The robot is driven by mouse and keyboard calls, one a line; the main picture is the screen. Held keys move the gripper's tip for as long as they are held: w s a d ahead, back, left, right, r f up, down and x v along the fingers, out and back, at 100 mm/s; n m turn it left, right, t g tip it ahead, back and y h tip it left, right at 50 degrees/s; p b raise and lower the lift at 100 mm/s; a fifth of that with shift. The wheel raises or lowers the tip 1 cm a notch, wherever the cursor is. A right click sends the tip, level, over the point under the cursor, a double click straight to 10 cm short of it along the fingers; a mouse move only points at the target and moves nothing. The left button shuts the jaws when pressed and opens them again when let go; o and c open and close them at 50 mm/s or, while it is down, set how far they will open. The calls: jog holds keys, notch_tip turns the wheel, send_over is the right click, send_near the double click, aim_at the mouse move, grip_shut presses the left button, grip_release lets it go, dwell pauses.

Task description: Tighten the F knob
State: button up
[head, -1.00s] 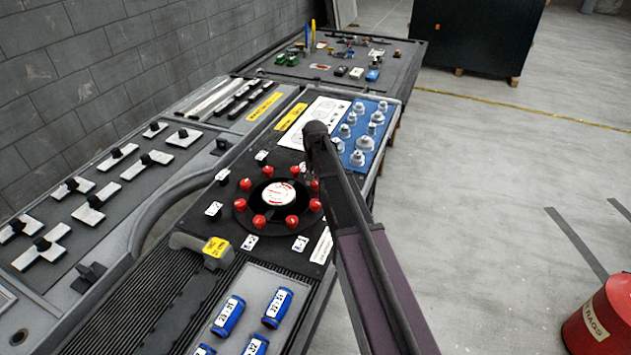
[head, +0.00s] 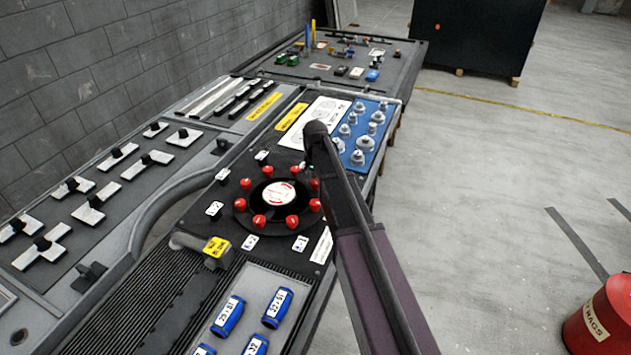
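Several red knobs stand in a ring on a black round plate (head: 262,207) with a white and red label (head: 280,193) at its centre. Among them are a front knob (head: 259,221), a left knob (head: 240,204) and a right knob (head: 315,205). White cards lie around the ring, but their letters are too small to read, so I cannot tell which knob is F. My arm reaches in from the lower right and bends down at the ring's back right side. My gripper (head: 309,170) is there, mostly hidden by my arm. Its fingers and any contact with a knob cannot be made out.
A blue tray (head: 375,127) with grey knobs lies behind my arm. Blue cylinders (head: 277,307) lie in a grey tray in front. A yellow-tagged block (head: 216,247) sits at the plate's front left. A red bin (head: 603,315) stands on the floor at right.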

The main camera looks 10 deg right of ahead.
jog(key=o, duration=0.4)
jog(key=shift+c, duration=0.2)
jog(key=shift+n, duration=0.4)
